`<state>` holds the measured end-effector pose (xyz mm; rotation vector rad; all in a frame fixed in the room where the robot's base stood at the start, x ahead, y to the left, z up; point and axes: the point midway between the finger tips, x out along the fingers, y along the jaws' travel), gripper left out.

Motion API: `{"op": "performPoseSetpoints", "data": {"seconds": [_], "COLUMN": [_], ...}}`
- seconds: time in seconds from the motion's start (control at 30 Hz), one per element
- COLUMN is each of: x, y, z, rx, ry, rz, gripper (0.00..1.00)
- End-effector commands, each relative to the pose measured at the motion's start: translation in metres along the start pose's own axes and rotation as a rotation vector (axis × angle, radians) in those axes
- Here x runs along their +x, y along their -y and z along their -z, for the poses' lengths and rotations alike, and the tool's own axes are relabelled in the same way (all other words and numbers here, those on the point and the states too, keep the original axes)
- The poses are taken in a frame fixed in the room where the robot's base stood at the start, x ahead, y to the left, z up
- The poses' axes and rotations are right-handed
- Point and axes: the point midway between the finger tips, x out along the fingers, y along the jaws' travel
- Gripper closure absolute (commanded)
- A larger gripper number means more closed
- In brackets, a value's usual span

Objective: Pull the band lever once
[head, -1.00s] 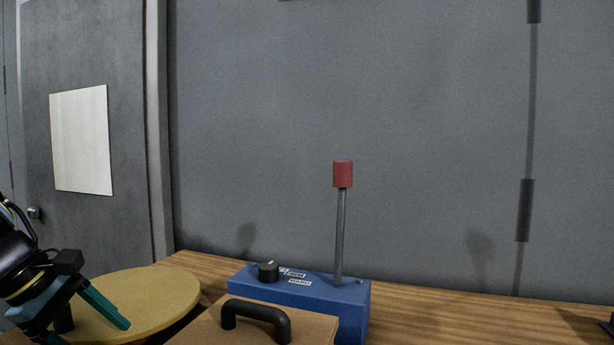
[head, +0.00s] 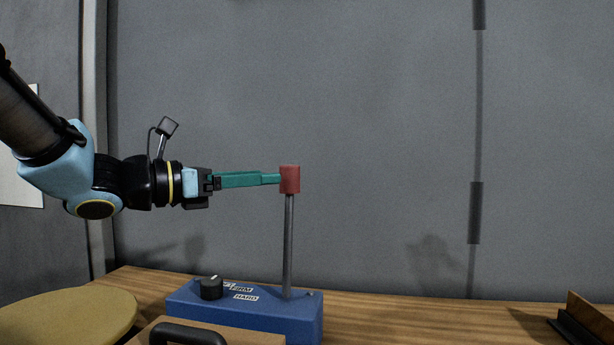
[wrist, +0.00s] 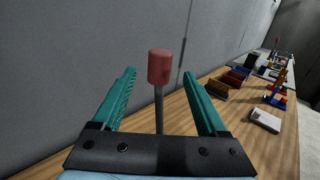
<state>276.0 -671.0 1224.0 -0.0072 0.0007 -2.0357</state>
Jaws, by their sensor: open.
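The band lever is a grey rod with a red knob (head: 290,179) on top, standing almost upright from a blue box (head: 250,314) on the bench. The box carries a black dial (head: 211,288) and labels, one reading HARD. My gripper (head: 275,179) is level with the knob and comes at it from the left in the head view, with its teal fingertips at or very near it. In the wrist view the red knob (wrist: 160,66) shows between the two open fingers (wrist: 163,72), with a gap on each side. The knob hides no fingertip there.
A round yellow top (head: 70,315) and a brown board with a black handle (head: 190,333) are in front of the box. A dark wooden item (head: 585,320) sits at the right. The wrist view shows several objects farther along the wooden bench (wrist: 235,135). A grey wall stands behind.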

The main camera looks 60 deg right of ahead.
Motion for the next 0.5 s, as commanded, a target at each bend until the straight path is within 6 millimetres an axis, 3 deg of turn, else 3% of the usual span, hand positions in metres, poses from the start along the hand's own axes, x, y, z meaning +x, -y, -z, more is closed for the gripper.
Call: {"op": "performPoseSetpoints", "data": {"seconds": [0.5], "x": [0.086], "y": [0.001], "z": [0.000], "rx": [0.002], "ry": [-0.004], "rz": [0.002], "gripper": [0.24]}}
